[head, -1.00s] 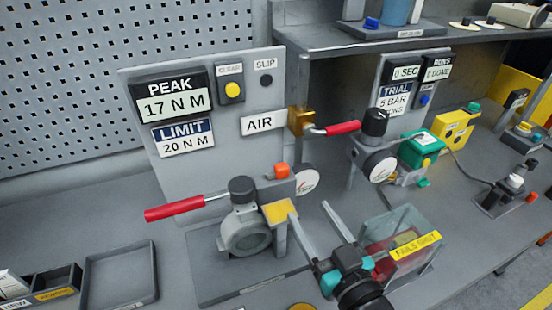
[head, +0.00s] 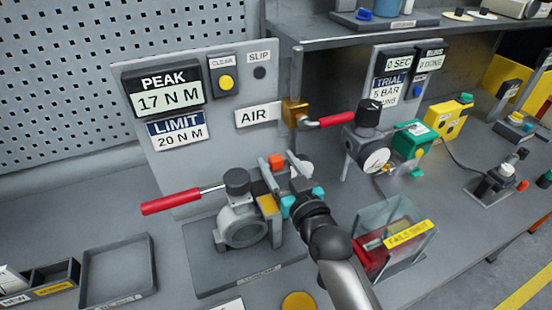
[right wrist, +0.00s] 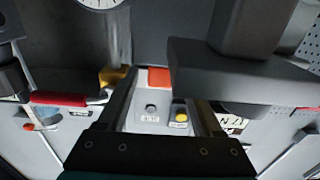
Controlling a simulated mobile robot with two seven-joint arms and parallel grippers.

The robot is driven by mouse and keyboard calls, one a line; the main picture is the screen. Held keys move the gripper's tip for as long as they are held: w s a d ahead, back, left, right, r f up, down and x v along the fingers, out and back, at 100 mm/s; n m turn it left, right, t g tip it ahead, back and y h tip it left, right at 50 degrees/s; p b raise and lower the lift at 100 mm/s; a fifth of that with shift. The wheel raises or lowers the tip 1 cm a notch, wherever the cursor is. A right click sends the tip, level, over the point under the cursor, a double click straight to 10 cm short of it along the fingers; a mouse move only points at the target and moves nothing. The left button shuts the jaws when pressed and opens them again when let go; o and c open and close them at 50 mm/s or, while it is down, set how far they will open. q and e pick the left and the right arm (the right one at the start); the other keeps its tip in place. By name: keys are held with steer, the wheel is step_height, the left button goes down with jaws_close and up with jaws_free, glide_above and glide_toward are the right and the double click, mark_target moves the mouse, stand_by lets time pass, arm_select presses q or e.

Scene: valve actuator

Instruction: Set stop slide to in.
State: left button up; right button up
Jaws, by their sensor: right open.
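A grey valve body (head: 243,228) with a long red-handled lever (head: 171,202) stands on a plate on the bench. A small orange block (head: 277,161), which I take to be the stop slide's grip, sits at the upper right of the valve. My right gripper (head: 276,164) is open, its two fingers pointing at the orange block and lying on either side of it in the head view. In the right wrist view the orange block (right wrist: 159,78) shows between the fingertips; whether they touch it I cannot tell. My left gripper is not in view.
An upright panel (head: 215,110) with PEAK and LIMIT signs stands behind the valve. A red air lever (head: 337,118) and a pressure gauge (head: 376,160) are to the right. A clear box (head: 405,226) with a yellow label is right of my arm. An empty tray (head: 118,270) lies front left.

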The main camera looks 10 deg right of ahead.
steer(key=shift+w+a, duration=0.15)
steer(key=shift+w, duration=0.55)
jaws_close()
stand_by(1.1)
